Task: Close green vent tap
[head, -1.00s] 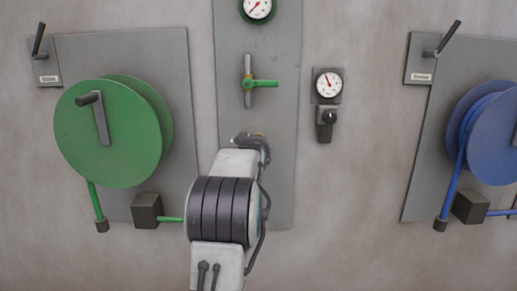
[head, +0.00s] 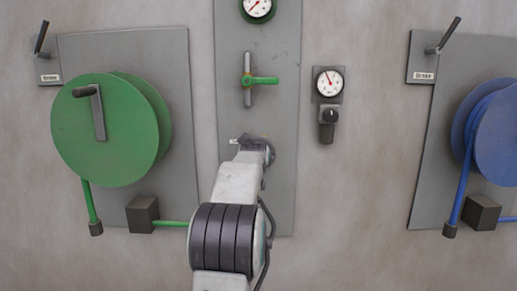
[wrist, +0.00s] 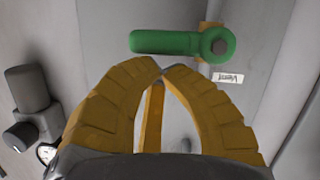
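In the wrist view, a green vent tap handle (wrist: 165,43) points left from its round hub, with a small Vent label (wrist: 228,78) beside it. My yellow gripper (wrist: 163,71) has its fingertips together just below the handle in the picture, with a small gap showing and nothing held. In the head view, my arm hides the gripper's fingers.
A green reel (head: 105,145) stands left and a blue reel (head: 495,135) right. A gauge (head: 329,82) with a black knob (head: 329,115) sits right of the grey panel (head: 280,185). The knob also shows in the wrist view (wrist: 20,137).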

